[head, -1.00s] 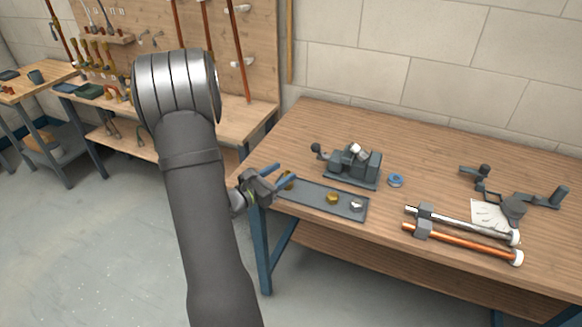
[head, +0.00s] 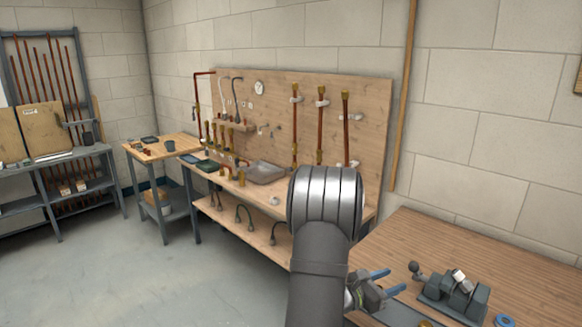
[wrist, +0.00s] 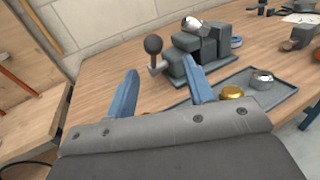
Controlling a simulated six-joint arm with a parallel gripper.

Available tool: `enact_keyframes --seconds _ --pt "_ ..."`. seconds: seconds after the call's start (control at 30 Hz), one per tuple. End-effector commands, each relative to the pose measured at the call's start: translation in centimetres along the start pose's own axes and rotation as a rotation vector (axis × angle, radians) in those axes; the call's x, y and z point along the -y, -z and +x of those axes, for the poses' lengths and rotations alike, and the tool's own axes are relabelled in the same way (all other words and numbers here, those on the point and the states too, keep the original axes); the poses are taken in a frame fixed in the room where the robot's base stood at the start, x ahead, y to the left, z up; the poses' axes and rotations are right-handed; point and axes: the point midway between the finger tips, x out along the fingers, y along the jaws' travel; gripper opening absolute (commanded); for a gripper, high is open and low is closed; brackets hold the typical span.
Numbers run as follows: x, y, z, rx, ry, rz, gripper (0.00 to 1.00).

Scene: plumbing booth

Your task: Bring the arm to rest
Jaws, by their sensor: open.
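My gripper (head: 380,281) shows at the lower middle of the head view, beside the left end of the wooden workbench (head: 405,232). In the wrist view my gripper's two blue fingers (wrist: 162,86) are spread apart with nothing between them. Beyond the fingers stands a grey vise-like fixture (wrist: 198,45) with a ball-ended handle; it also shows in the head view (head: 455,295). A grey tray (wrist: 283,88) lies just past the right finger, with a brass fitting (wrist: 232,92) and a silver fitting (wrist: 262,79) in it.
A blue ring (head: 504,320) lies right of the fixture. A second bench (head: 262,197) with a pegboard of copper pipes (head: 320,130) stands behind my arm. A small side table (head: 160,147) and a rack (head: 50,150) stand at the left. The floor at the left is clear.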

Motion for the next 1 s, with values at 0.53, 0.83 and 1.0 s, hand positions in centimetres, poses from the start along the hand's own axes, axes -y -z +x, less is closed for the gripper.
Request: enact_keyframes --seconds 0.53,0.83,1.0 --pt "0.0 0.0 9.5 0.000 0.001 0.001 0.48" --pt "0.0 0.0 10.5 0.001 -0.001 0.000 0.48" --pt "0.0 0.0 10.5 0.001 0.000 0.000 0.48"
